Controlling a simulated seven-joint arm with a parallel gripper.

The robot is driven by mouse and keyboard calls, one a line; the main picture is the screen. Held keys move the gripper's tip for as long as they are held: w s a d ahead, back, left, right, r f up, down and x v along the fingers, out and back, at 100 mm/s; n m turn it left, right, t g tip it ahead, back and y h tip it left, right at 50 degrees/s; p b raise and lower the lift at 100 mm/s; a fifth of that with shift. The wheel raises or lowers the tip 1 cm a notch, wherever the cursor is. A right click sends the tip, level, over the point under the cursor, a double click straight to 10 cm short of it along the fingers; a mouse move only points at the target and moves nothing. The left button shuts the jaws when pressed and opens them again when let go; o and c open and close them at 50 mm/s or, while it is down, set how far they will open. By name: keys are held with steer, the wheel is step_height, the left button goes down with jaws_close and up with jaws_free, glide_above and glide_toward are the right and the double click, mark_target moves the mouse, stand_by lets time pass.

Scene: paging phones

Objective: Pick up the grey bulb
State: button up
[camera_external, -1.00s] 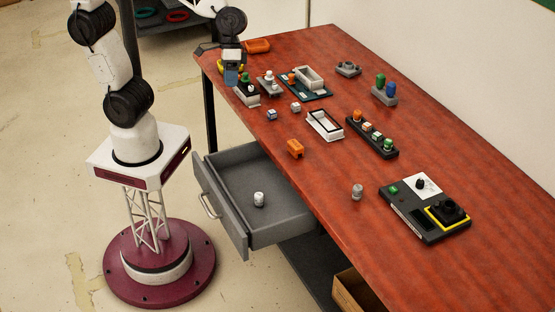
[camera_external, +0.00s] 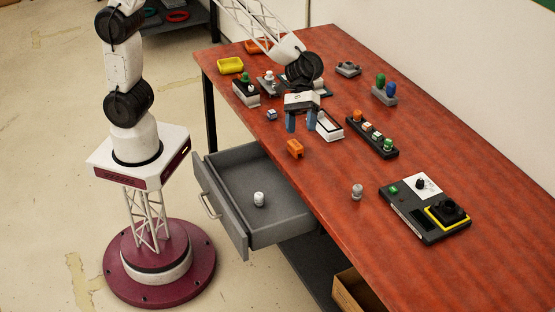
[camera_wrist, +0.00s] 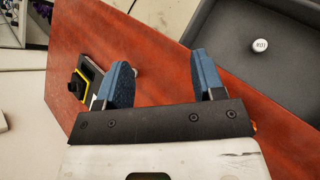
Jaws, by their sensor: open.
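A small grey bulb (camera_external: 357,191) stands on the red-brown table, left of the black control box. In the wrist view, a small grey piece beside my left finger may be this bulb, mostly hidden by the finger. My gripper (camera_external: 301,122) is above the table near the white rectangular frame, behind and left of the bulb and well apart from it. Its two blue fingers (camera_wrist: 162,72) are spread with nothing between them. A whitish bulb-like piece (camera_external: 259,199) stands in the open drawer; its pale lettered top shows in the wrist view (camera_wrist: 260,45).
The open grey drawer (camera_external: 283,228) juts out at the table's front left. An orange block (camera_external: 295,149) lies near that edge. The control box (camera_external: 424,212) is right of the bulb. A dark strip with several caps (camera_external: 372,136) lies behind. Bare table surrounds the bulb.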

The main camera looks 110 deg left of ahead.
mark_target(358, 188)
steer(key=w+f+n+t, duration=0.1)
steer(key=w+f+n, duration=0.2)
steer(key=w+f, duration=0.1)
steer(key=w+f+n+t+h, duration=0.1)
steer(key=w+f+n, duration=0.1)
steer(key=w+f, duration=0.3)
steer(key=w+f+n+t+h, duration=0.1)
steer(key=w+f+n, duration=0.2)
steer(key=w+f, duration=0.2)
steer(key=shift+w+a+n+t, duration=0.15)
steer(key=shift+w, duration=0.65)
steer(key=shift+w+a+n+t, duration=0.15)
steer(key=shift+w, duration=0.65)
steer(key=shift+x, duration=1.3)
steer(key=shift+d, duration=0.1)
steer(key=shift+x, duration=2.55)
steer(key=c, duration=1)
steer(key=shift+r, duration=0.2)
